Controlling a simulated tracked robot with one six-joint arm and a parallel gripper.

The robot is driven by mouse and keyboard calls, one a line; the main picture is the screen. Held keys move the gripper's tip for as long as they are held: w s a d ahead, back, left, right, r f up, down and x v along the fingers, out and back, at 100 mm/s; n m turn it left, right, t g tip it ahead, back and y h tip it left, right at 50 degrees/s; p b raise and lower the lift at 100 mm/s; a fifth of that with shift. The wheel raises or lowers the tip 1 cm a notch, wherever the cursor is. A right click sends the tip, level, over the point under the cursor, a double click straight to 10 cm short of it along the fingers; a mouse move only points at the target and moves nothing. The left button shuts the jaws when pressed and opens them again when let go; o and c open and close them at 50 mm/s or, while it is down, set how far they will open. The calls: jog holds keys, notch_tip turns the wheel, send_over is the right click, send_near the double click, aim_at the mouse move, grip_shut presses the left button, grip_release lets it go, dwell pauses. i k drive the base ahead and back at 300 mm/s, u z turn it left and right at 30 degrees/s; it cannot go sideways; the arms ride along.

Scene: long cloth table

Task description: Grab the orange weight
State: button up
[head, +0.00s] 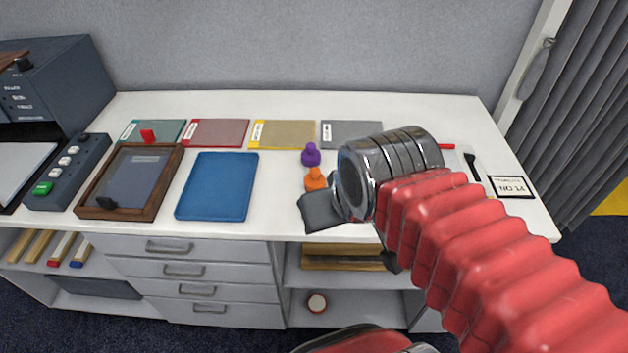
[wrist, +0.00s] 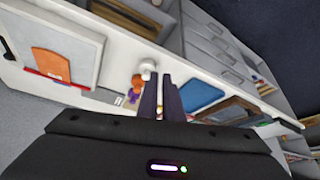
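The orange weight (head: 315,179), a small knobbed piece, stands on the white table between the blue tray and my arm in the head view. It also shows in the wrist view (wrist: 137,80), left of the fingers. A purple weight (head: 311,153) stands just behind it. A small white knobbed piece (wrist: 148,66) shows near the fingertips in the wrist view; my arm seems to hide it in the head view. My gripper (wrist: 161,75) has its two dark fingers a narrow gap apart, with nothing seen between them.
The blue tray (head: 217,186) and a wooden-framed tray (head: 130,181) lie to the left. Red (head: 217,132), yellow (head: 284,134) and grey (head: 352,134) folders line the back. A small sign (head: 513,187) lies at right. Bare table surrounds the weights' left side.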

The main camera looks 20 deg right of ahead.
aim_at(314, 181)
jog(key=z, duration=0.4)
jog(key=k, duration=1.1)
jog(key=u, duration=0.7)
jog(key=i, duration=1)
jog(key=u, duration=0.05)
